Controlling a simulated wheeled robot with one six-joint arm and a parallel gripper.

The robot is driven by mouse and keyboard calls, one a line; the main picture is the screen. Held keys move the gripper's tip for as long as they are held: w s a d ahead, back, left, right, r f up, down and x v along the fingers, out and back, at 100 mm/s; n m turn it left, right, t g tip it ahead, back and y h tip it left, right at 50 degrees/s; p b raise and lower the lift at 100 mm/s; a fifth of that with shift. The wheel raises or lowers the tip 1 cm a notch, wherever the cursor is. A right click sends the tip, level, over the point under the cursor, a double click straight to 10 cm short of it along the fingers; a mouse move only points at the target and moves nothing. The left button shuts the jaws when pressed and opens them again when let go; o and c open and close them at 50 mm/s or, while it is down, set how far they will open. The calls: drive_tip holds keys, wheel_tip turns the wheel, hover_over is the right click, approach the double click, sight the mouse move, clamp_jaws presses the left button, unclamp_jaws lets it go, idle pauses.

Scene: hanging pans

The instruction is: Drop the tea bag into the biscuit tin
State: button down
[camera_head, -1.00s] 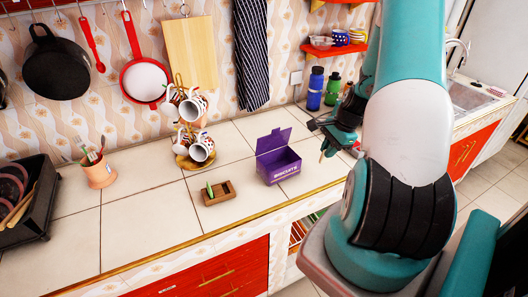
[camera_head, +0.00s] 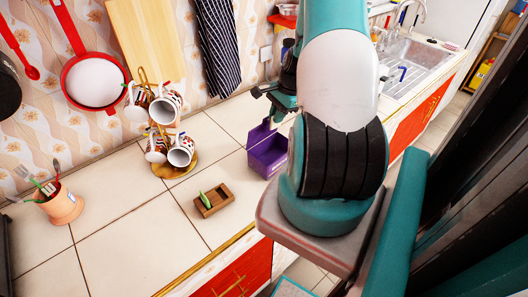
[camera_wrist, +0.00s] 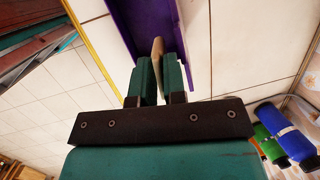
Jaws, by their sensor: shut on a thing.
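The biscuit tin (camera_head: 266,157) is a purple box on the tiled counter with its lid raised. In the wrist view the purple tin (camera_wrist: 148,18) lies just beyond my fingertips. My gripper (camera_wrist: 159,66) is shut on a flat tan thing, which I take for the tea bag (camera_wrist: 157,48). It shows against the purple of the tin, with its top end between the teal fingers. In the head view my gripper is above and behind the tin, and my arm covers the tin's right side. The tea bag cannot be made out there.
A small wooden tray (camera_head: 226,203) with a green item stands in front of the tin. A mug tree with several mugs (camera_head: 181,152) is to the left, and a cup of utensils (camera_head: 62,207) is further left. Blue and green bottles (camera_wrist: 285,130) show in the wrist view.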

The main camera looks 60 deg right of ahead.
sight(277, 125)
wheel_tip(277, 125, down, 4)
drive_tip(key=b, duration=0.3)
drive_tip(key=shift+f, duration=0.25)
drive_tip(key=c, duration=1.1)
unclamp_jaws()
drive_tip(key=shift+s+r, duration=0.1)
drive_tip(key=b+v, duration=0.3)
drive_tip(key=v, duration=1.4)
drive_tip(key=shift+s+d+r, duration=0.1)
